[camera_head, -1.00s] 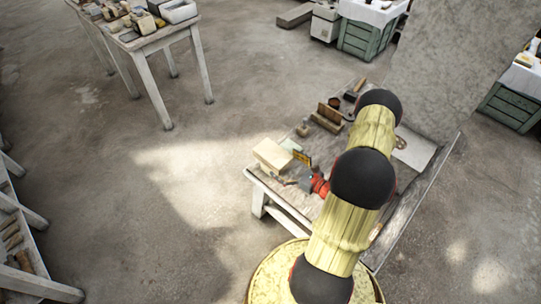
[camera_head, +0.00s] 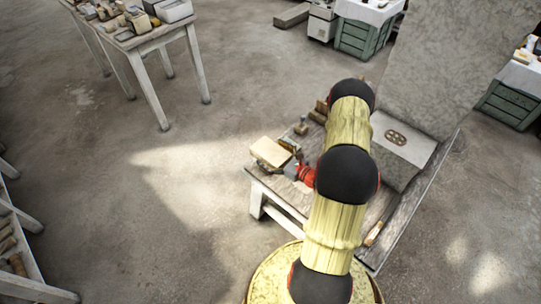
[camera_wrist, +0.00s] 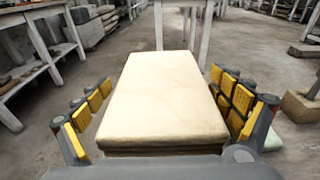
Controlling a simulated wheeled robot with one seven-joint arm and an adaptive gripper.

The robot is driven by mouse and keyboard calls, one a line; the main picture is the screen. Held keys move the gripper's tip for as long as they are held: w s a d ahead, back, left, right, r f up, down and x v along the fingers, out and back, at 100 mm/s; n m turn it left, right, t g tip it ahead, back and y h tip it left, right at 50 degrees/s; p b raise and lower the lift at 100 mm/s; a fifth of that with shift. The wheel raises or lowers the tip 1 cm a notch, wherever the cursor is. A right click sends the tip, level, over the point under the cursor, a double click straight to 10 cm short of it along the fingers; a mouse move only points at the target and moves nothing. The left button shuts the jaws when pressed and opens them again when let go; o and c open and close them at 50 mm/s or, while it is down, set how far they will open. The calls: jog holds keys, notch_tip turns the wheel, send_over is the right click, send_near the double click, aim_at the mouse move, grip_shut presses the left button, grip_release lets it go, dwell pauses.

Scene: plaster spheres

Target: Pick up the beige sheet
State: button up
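The beige sheet (camera_head: 270,152) is a thick, flat slab at the near left corner of the work table. In the wrist view the beige sheet (camera_wrist: 165,95) lies lengthwise between my gripper's fingers, with a darker layer along its underside. My gripper (camera_wrist: 162,92) is open. Its yellow-padded fingers stand on both sides of the sheet, with a gap showing at the left. The right fingers look closer, and I cannot tell whether they touch. In the head view my gripper (camera_head: 290,160) is beside the sheet's right side, partly hidden by my arm.
The work table (camera_head: 283,200) also holds small items and a grey panel with an oval plate (camera_head: 396,137) behind my arm. A pale green piece (camera_wrist: 272,141) shows at the right fingers. Another table (camera_head: 150,42) stands at the back left, with open floor between.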

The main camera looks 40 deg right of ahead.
jog(key=c, duration=1.2)
jog(key=shift+r, duration=0.1)
jog(key=shift+c, duration=0.2)
